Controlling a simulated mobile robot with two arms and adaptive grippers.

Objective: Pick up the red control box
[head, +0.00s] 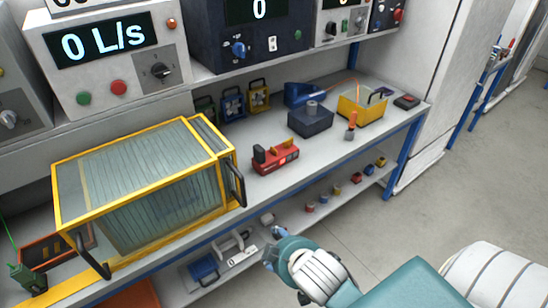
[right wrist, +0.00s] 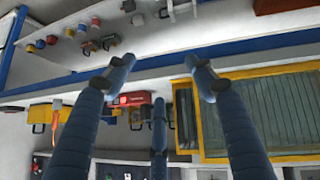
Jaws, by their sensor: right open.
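The red control box (head: 275,158), with dark and yellow parts on top, sits upright near the front edge of the workbench (head: 300,180), right of the yellow-framed cage. It also shows in the right wrist view (right wrist: 135,99), beyond my fingers and partly covered by one. My right gripper (head: 270,247) is in front of and below the bench edge, apart from the box. In the right wrist view its blue fingers (right wrist: 158,65) are spread and empty. My left gripper is not in view.
The yellow-framed cage (head: 140,185) with black handles fills the left of the bench. A dark blue box (head: 310,122) and a yellow bin (head: 362,108) stand behind the control box to the right. A lower shelf (head: 335,205) holds small parts.

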